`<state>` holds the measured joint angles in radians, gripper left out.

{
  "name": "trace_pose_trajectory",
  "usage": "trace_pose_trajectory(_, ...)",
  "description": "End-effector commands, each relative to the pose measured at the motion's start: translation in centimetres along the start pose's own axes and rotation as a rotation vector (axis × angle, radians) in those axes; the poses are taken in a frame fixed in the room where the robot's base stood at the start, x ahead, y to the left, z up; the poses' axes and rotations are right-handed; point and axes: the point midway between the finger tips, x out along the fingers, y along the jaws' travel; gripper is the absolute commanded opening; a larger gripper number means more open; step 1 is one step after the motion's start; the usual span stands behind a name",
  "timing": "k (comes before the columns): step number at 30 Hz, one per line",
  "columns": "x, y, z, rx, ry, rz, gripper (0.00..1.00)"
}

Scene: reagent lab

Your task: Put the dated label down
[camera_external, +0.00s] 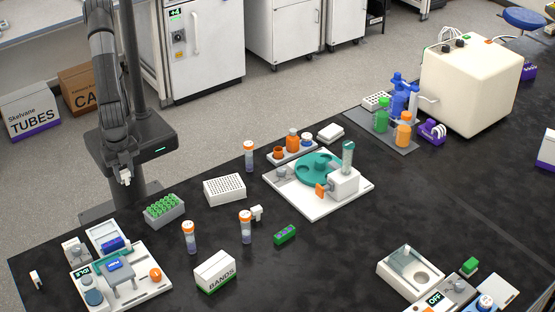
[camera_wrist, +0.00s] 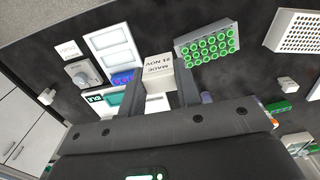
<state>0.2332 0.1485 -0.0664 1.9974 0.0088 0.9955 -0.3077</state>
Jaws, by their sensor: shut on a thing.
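My gripper (camera_wrist: 157,88) is shut on the dated label (camera_wrist: 158,66), a small white block printed "MADE 21 NOV", held between the two dark fingers. In the external view, my gripper (camera_external: 125,170) hangs at the left, near the bench's back edge, with the white label (camera_external: 126,178) at its tip. The label appears held above the bench, left of the green-capped tube rack (camera_external: 164,209) and behind the white IDLE device (camera_external: 125,280). Its underside and exact height are hidden.
The rack also shows in the wrist view (camera_wrist: 207,45). A white perforated rack (camera_external: 225,189), orange-capped tubes (camera_external: 190,238) and a BANDS box (camera_external: 215,272) stand to the right. A small white block (camera_external: 36,280) lies at the far left. Bare dark bench (camera_external: 320,265) shows in the middle.

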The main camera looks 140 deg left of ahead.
Motion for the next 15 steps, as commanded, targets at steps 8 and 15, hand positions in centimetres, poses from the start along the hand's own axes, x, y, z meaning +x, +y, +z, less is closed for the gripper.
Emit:
trace_pose_trajectory(8, 0.8, -0.9, 0.8, 0.0, -0.003, -0.004, 0.09)
trace_pose_trajectory(15, 4.1, -5.4, -2.5, -0.001, -0.003, -0.003, 0.09)
